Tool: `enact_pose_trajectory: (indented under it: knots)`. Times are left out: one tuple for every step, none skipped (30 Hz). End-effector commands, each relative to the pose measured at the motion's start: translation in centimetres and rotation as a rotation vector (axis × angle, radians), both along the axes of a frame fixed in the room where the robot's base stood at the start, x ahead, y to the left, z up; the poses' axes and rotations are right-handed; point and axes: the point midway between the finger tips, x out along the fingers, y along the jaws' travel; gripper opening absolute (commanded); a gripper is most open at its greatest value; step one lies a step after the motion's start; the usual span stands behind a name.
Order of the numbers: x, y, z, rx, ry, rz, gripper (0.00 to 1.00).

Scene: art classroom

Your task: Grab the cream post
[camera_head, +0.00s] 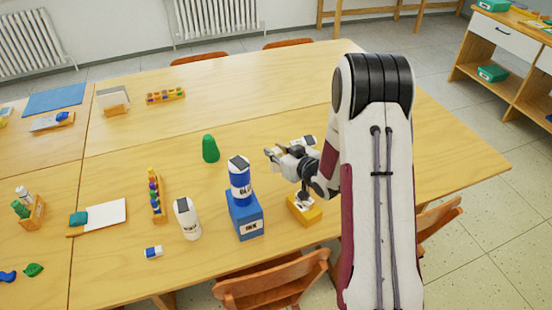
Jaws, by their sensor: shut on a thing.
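My gripper (287,158) is over the table, just above and behind a yellow block (313,215). Its fingers are small and partly overlapped by my own wrist, so what lies between them is hard to make out. A small pale piece (303,200) shows at the top of the yellow block, below my wrist; I cannot tell whether it is the cream post. A white upright cylinder (188,220) with a dark top and small print stands at the front, apart from my gripper.
A blue-and-white bottle (240,184) stands on a blue box (244,218) left of my gripper. A small blue-and-white eraser (153,252) lies near the front edge. The table's back right (300,80) is clear. Chairs (270,285) stand along the edges.

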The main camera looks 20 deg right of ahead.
Motion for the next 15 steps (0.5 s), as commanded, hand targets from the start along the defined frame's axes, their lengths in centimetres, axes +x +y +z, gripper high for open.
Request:
enact_pose_trajectory:
  knots:
    - [0.0, 0.0, 0.7, -0.001, -0.002, -0.001, 0.0]
    - [0.0, 0.0, 1.0, -0.001, -0.002, -0.001, 0.0]
    - [0.0, 0.0, 1.3, -0.001, -0.002, -0.001, 0.0]
    - [0.0, 0.0, 1.6, 0.0, -0.002, 0.0, 0.0]
    - [0.0, 0.0, 1.8, 0.0, -0.001, 0.0, 0.0]
    - [0.0, 0.0, 2.0, 0.0, -0.002, 0.0, 0.0]
    - [0.0, 0.0, 2.2, -0.001, -0.002, 0.0, 0.0]
    - [0.0, 0.0, 2.4, -0.001, -0.001, 0.0, 0.0]
    - [0.0, 0.0, 2.5, -0.001, -0.001, 0.0, 0.0]
    - [0.0, 0.0, 2.6, -0.001, 0.0, 0.0, 0.0]
    - [0.0, 0.0, 2.7, 0.0, 0.0, 0.0, 0.0]
    - [0.0, 0.0, 2.8, 0.0, 0.001, 0.0, 0.0]
    - [0.0, 0.0, 2.8, 0.0, 0.001, 0.0, 0.0]
    - [0.0, 0.0, 2.9, 0.0, 0.001, 0.0, 0.0]
    - [0.0, 0.0, 2.9, 0.001, 0.001, 0.0, 0.0]
